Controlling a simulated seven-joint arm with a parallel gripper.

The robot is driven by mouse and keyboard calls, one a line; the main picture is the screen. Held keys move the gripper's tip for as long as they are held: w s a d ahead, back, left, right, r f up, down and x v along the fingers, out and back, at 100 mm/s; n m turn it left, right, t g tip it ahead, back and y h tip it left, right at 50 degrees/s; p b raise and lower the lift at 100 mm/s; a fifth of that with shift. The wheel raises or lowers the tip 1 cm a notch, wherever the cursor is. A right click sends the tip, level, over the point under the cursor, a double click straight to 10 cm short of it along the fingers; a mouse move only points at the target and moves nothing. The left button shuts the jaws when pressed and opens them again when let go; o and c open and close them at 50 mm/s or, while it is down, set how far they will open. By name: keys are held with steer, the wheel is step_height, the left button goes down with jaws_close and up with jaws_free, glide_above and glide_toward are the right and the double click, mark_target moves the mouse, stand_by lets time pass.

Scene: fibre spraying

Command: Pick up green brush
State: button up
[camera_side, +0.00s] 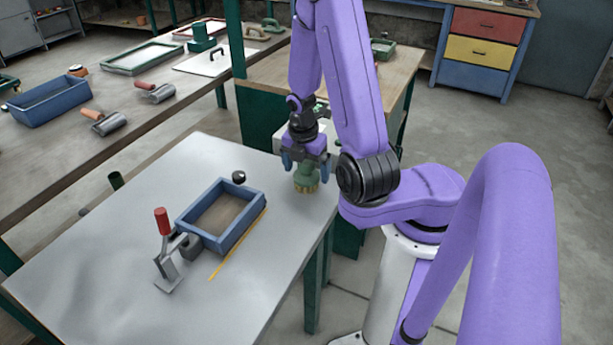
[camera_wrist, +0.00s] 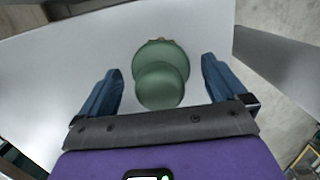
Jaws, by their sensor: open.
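The green brush (camera_side: 306,177) stands upright on the grey table (camera_side: 110,262), near its right edge, with tan bristles downward. In the wrist view the green brush (camera_wrist: 161,74) is seen from above as a round knob over a wider round base. My gripper (camera_side: 304,164) is directly above and around the top of the brush. In the wrist view my gripper (camera_wrist: 164,85) has its two blue fingers apart, one on each side of the brush, with a gap on both sides. Nothing is held.
A blue frame (camera_side: 246,231) lies left of the brush, with a small black knob (camera_side: 239,177) behind it. The table's right edge is close to the brush.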

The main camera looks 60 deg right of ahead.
mark_target(314, 163)
steer(key=shift+d+f, duration=0.1)
steer(key=shift+f, duration=0.8)
steer(key=c, duration=1.3)
steer(key=shift+o, duration=0.2)
steer(key=shift+r, duration=0.75)
steer(key=r, duration=0.1)
steer(key=s+r, duration=0.1)
steer(key=r, duration=0.1)
steer(key=s+r, duration=0.1)
steer(key=shift+s+a+r, duration=0.1)
steer(key=shift+a+r, duration=0.1)
steer(key=shift+a, duration=0.1)
steer(key=s+r, duration=0.1)
steer(key=s+a+r, duration=0.1)
steer(key=s+r, duration=0.1)
steer(key=shift+r, duration=0.2)
steer(key=shift+s+a+r, duration=0.5)
steer(key=shift+s+r, duration=0.1)
steer(key=shift+s, duration=0.75)
steer(key=shift+s+a+r, duration=0.45)
steer(key=shift+s+r, duration=0.2)
steer(key=shift+s, duration=0.65)
steer(key=shift+s+a+r, duration=0.5)
steer(key=shift+s+r, duration=0.1)
steer(key=shift+s, duration=0.75)
